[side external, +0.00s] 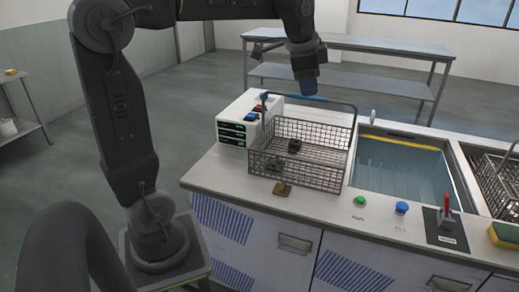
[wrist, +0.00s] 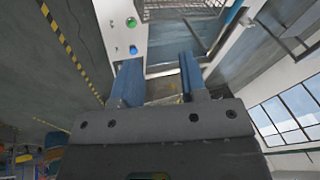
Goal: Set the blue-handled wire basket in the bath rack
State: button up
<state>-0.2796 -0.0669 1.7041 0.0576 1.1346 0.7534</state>
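The wire basket (side external: 283,158) stands upright on the counter, left of the bath. Its tall handle rises above it with a blue grip (side external: 308,98) on top. A small dark part (side external: 295,146) lies inside. My gripper (side external: 305,90) points down over the basket, and its blue fingers overlap the area just above the grip in the side view; the depth gap is unclear. In the wrist view the gripper (wrist: 160,63) has its two fingers apart with nothing seen held between them. The bath (side external: 396,172) is an open tank of water with a yellow strip along its back edge.
A control box (side external: 237,132) stands behind the basket's left side, and a small brown block (side external: 282,190) lies in front. Green (side external: 360,201) and blue (side external: 402,208) buttons and a red-handled switch (side external: 446,213) line the front. Another basket (side external: 497,180) sits far right.

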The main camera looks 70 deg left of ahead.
jog(key=s+d+f+n+t+h, duration=0.1)
jog(key=s+d+f+n, duration=0.2)
jog(key=s+d, duration=0.5)
jog(key=s+f, duration=0.1)
jog(key=s, duration=0.2)
jog(key=shift+s+d, duration=0.25)
jog(key=shift+d, duration=0.1)
jog(key=s+d+f+n, duration=0.1)
jog(key=s, duration=0.1)
jog(key=s+d+f, duration=0.1)
jog(key=s+f, duration=0.1)
jog(key=s+d+f+n, duration=0.1)
jog(key=s+f, duration=0.1)
jog(key=shift+s+f+n+t+h, duration=0.15)
jog(key=shift+s+n+t+h, duration=0.15)
jog(key=shift+s+t+h, duration=0.1)
